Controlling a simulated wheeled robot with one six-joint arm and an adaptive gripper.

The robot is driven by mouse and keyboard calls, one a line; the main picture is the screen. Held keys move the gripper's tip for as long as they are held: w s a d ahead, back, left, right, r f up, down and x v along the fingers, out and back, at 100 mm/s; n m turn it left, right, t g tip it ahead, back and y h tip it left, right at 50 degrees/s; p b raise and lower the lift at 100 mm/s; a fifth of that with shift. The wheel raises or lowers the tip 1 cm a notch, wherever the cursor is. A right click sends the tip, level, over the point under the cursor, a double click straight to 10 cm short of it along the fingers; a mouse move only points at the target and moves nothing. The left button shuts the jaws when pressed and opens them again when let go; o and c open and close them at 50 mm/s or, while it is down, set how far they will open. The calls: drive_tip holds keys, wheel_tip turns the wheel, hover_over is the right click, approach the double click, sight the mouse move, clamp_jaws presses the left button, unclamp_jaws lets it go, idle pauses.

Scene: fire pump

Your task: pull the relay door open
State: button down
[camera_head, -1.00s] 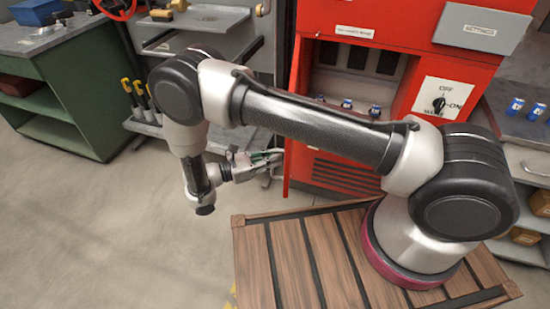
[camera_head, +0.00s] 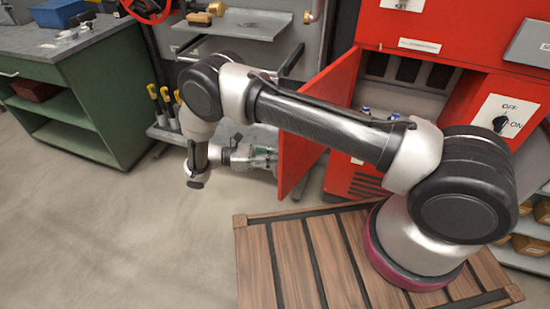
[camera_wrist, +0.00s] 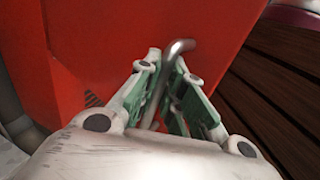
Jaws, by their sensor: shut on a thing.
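The relay door (camera_head: 318,125) is a red panel that stands partly open, swung out from the red cabinet (camera_head: 420,28). It fills much of the wrist view (camera_wrist: 100,50) too. My gripper (camera_head: 272,157) is at the door's outer edge in the head view. In the wrist view my gripper (camera_wrist: 165,95) is shut around a bent grey metal handle (camera_wrist: 180,48) on the door. My arm covers part of the door and the cabinet opening in the head view.
A rotary OFF/ON switch (camera_head: 500,123) is on the cabinet's right. A green workbench (camera_head: 80,85) is at the left. The floor (camera_head: 110,230) at front left is clear.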

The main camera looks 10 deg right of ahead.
drive_tip(key=shift+a, duration=0.1)
drive_tip(key=c, duration=1.5)
unclamp_jaws()
drive_tip(key=a, duration=0.5)
drive_tip(key=w+a, duration=0.1)
drive_tip(key=a, duration=0.1)
drive_tip(key=shift+w+a, duration=0.1)
drive_tip(key=shift+a, duration=0.05)
drive_tip(key=shift+r, duration=0.1)
